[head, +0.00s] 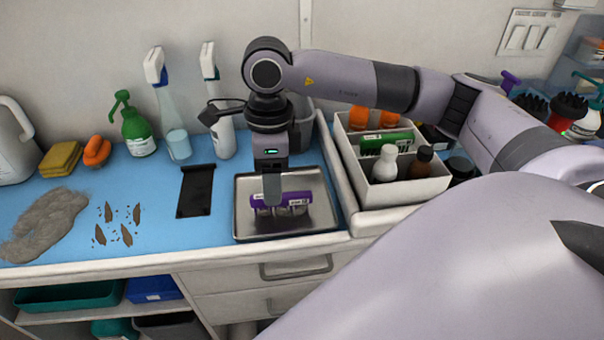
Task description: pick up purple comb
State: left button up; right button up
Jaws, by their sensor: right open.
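A purple comb (296,200) with white labels on its bar lies in a shallow metal tray (248,228) on the blue counter. Its purple bar runs left to right, with grey parts below it along the front. My right gripper (272,193) points straight down directly over the comb, left of its middle. It is open, and a grey finger covers part of the purple bar. The picture does not show clearly whether the fingers touch the comb. My left gripper is not in view.
A white divided caddy (408,190) with bottles stands right of the tray. A black strip (195,190) lies left of the tray. Spray bottles (168,110) stand behind. Grey fur (44,222) and brown clippings lie further left. Drawers (265,290) are below the counter.

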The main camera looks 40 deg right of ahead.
aim_at(282, 203)
jog(key=shift+w+d+r+h, duration=0.1)
jog(key=shift+d+r+h, duration=0.1)
jog(key=shift+d, duration=0.4)
jog(key=shift+w+d+r+h, duration=0.1)
jog(key=shift+d+h, duration=0.1)
jog(key=shift+d, duration=0.4)
jog(key=shift+d+f, duration=0.15)
jog(key=shift+f, duration=0.2)
jog(key=f, duration=0.4)
jog(key=a+f, duration=0.1)
jog(key=f, duration=0.1)
jog(key=shift+s+f, duration=0.15)
jog(key=shift+f, duration=0.05)
grip_shut()
